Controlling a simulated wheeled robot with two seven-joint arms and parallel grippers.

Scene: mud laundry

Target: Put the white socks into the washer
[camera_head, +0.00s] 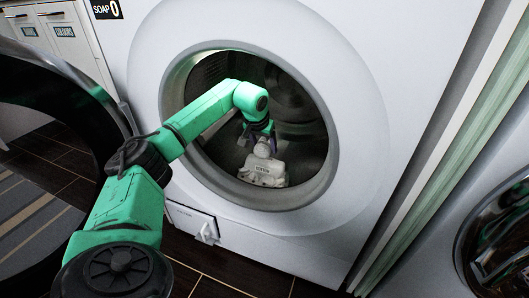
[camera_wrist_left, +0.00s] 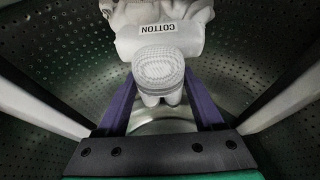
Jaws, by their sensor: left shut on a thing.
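The washer (camera_head: 350,110) is white, and its round door opening faces me in the head view. My left arm reaches through this opening. My left gripper (camera_head: 261,136) is inside the drum, shut on white socks (camera_head: 263,171). In the left wrist view the purple fingers of the gripper (camera_wrist_left: 160,98) stand either side of a ribbed, rounded end of the white socks (camera_wrist_left: 160,68). A "COTTON" label shows on the white cloth just beyond. I cannot tell whether all the white cloth is one bundle. My right gripper is out of view.
The perforated drum wall (camera_wrist_left: 60,65) surrounds the gripper closely. The dark, round open door (camera_head: 50,100) stands at the left. A small open flap (camera_head: 192,222) is below the opening. Another machine's round door (camera_head: 500,240) is at the right edge.

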